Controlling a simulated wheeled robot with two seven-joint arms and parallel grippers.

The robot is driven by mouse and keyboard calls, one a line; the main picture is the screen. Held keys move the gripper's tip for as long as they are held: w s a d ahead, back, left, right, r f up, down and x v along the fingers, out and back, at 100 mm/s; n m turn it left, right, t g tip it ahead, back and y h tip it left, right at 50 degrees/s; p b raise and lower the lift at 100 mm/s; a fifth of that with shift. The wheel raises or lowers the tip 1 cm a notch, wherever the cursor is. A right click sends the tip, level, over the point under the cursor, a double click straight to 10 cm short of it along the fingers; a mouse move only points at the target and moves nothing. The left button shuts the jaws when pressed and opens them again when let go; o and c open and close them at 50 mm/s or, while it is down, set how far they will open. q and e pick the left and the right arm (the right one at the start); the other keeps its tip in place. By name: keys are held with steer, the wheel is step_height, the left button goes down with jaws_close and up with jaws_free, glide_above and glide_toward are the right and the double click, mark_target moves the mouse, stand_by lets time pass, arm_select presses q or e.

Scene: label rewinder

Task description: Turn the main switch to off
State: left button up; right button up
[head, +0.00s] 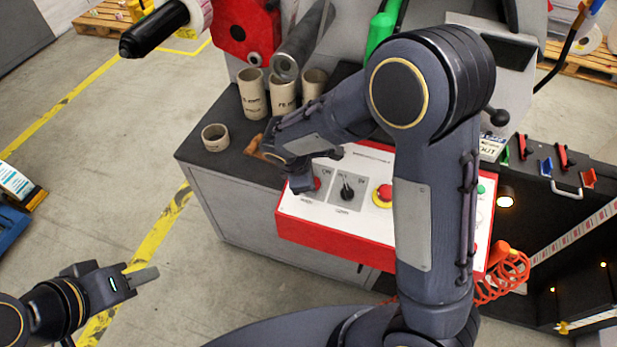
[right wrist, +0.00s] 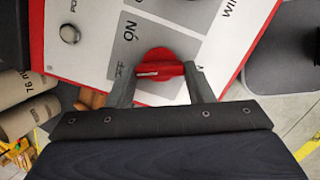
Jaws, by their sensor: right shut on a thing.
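The main switch, a red rotary knob (right wrist: 160,62) with a pale pointer bar, sits on a grey plate on the control panel; it shows partly in the head view (head: 317,183). In the right wrist view, the letters ON stand beside it and another label is partly hidden by a finger. My right gripper (right wrist: 162,88) is shut on the knob, one finger on each side; it reaches down to the panel's left end in the head view (head: 302,178). My left gripper (head: 144,278) is empty over the floor at lower left; its finger opening cannot be made out.
The red-edged white control box (head: 330,232) also carries a black selector (head: 347,190) and a red emergency button (head: 384,194) close by. Cardboard cores (head: 252,95) stand on the bench behind. A coiled red cable (head: 508,275) hangs at right. My right arm hides part of the panel.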

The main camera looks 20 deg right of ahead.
steer(key=shift+o, duration=0.2)
steer(key=shift+n, duration=0.6)
steer(key=o, duration=1)
steer(key=shift+c, duration=0.2)
steer(key=v, duration=0.8)
steer(key=shift+s+f, duration=0.1)
steer(key=s+d+r+m+t+y, duration=0.1)
steer(key=s+d+r+m+y, duration=0.1)
steer(key=s+m, duration=0.4)
steer(key=s+d+r+m+t+y, duration=0.1)
steer(key=s+d+r+m+y, duration=0.1)
steer(key=s+d+m, duration=0.2)
steer(key=s+d+r+m+t+y, duration=0.1)
steer(key=s+d+r+m+y, duration=0.1)
steer(key=s+m, duration=0.7)
steer(key=shift+s+d+r+y, duration=0.35)
steer(key=shift+s+d+y, duration=0.2)
steer(key=shift+d, duration=0.5)
